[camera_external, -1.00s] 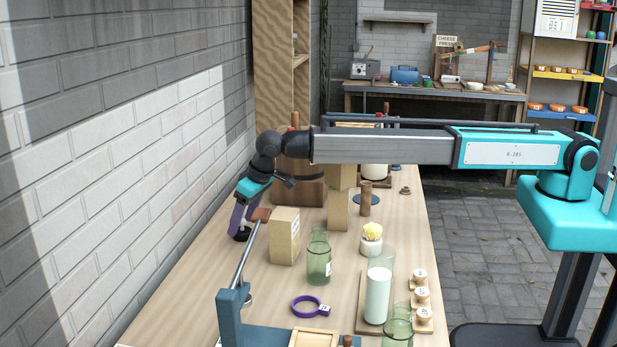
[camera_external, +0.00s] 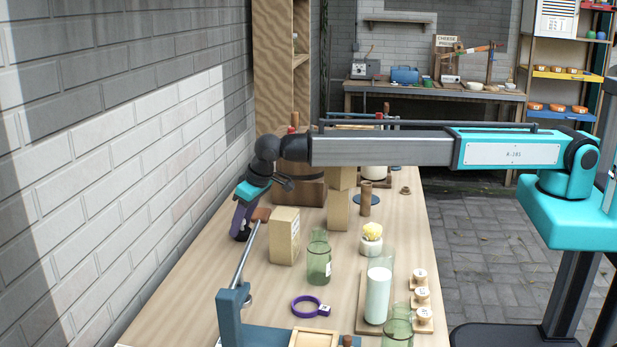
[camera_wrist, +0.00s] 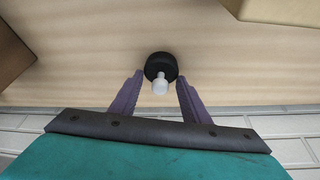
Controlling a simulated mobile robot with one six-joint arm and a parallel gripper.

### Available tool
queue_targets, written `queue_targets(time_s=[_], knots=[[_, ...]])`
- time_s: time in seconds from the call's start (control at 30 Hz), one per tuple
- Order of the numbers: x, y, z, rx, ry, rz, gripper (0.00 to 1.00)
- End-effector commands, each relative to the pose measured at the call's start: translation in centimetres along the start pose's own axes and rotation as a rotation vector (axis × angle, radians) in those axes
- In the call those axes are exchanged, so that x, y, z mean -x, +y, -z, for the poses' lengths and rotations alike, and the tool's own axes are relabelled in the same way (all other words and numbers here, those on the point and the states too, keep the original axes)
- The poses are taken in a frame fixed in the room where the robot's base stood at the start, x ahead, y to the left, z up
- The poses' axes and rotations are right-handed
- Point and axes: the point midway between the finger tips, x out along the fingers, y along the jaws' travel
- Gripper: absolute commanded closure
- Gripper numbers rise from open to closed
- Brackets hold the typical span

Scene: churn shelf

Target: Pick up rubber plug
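The rubber plug (camera_wrist: 161,66) is a round black piece with a small white stem, standing on the pale wood tabletop in the wrist view. My gripper (camera_wrist: 160,80) has its two purple fingers apart, one on each side of the plug near the tips. A gap shows between the fingers and the white stem; whether the tips touch the black part I cannot tell. In the external view my gripper (camera_external: 241,228) points down at the table by the brick wall, and the plug is mostly hidden by the fingers there.
A cardboard box (camera_external: 284,236) stands just right of my gripper. A green glass jar (camera_external: 319,258) and purple ring (camera_external: 310,306) are further right. The brick wall (camera_external: 130,190) is close left.

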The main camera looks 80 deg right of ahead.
Motion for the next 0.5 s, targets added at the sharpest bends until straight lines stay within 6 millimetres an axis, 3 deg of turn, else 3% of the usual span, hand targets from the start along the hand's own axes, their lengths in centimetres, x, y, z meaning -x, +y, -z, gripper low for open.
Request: queue_targets(time_s=[0.5], knots=[[1.0,0.0,0.5,0.0,0.001,0.0,0.8]])
